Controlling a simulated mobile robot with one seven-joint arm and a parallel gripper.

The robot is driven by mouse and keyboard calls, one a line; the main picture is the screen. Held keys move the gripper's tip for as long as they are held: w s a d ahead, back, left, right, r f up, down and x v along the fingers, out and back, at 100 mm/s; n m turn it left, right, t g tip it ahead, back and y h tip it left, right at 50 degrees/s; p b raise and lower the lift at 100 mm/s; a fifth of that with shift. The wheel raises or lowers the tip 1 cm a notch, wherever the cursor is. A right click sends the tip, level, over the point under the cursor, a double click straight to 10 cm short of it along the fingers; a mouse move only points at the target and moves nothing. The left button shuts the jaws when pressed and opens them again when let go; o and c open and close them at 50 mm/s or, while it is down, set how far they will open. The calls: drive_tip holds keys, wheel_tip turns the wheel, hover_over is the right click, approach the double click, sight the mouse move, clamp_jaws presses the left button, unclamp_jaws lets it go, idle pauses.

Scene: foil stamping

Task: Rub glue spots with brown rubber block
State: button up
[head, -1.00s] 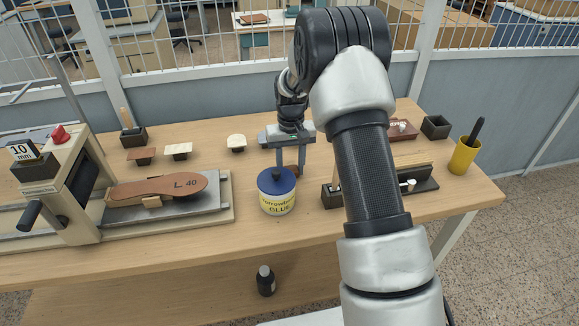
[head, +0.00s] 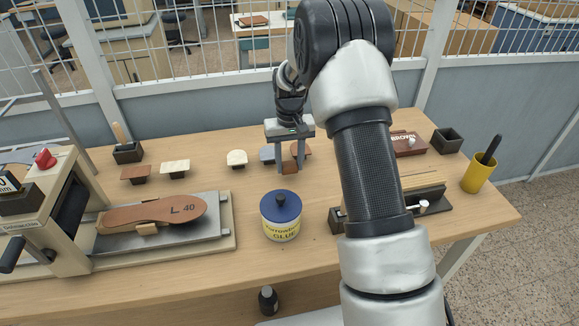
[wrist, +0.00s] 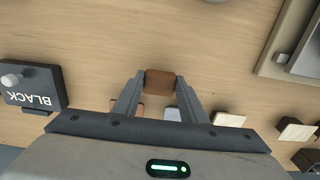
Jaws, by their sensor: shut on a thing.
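My gripper (head: 290,167) is shut on the brown rubber block (wrist: 160,82), a small brown cube between the two fingertips. The block also shows in the head view (head: 290,168), behind the glue jar and apart from it. The brown insole (head: 152,214), marked "L 40", lies on the press bed to the left. The glue jar (head: 281,222), with a blue lid, stands on the table in front of my gripper. I cannot make out glue spots on the insole at this size.
The press (head: 48,215) stands at the left. A "BROWN" foil box (head: 409,146), a dark open box (head: 447,140) and a yellow cup (head: 477,178) are at the right. A "BLACK" box (wrist: 35,90) shows in the wrist view.

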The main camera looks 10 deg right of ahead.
drive_tip(key=shift+s+r, duration=0.3)
drive_tip(key=shift+r, duration=0.4)
drive_tip(key=shift+w+r+p, duration=0.1)
drive_tip(key=shift+r+p, duration=1.45)
drive_tip(key=shift+r, duration=0.7)
